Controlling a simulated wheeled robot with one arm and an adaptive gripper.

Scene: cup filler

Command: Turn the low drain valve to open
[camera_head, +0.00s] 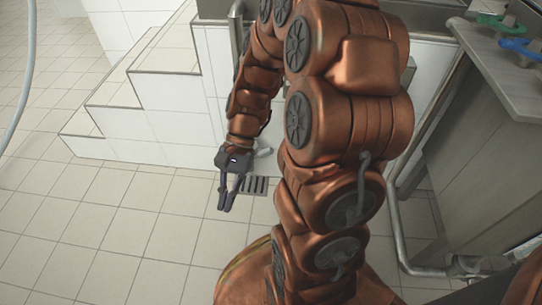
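My gripper (226,207) hangs at the end of my copper-coloured arm, left of the picture's middle, with its dark fingers pointing down over the tiled floor. The fingers look close together, but they are too small to tell whether they are open or shut. I see nothing held between them. A small pale piece (264,151) shows just right of the gripper's body; I cannot tell whether it is the low drain valve's handle or part of something else. No drain valve can be made out clearly, and my arm hides much of the middle.
A dark floor grate (254,187) lies right of the fingers. White tiled steps (150,118) rise behind the gripper on the left. At right are a grey pipe (397,225) and a ledge (497,68) with green (492,21) and blue (518,45) handles. Floor at left is clear.

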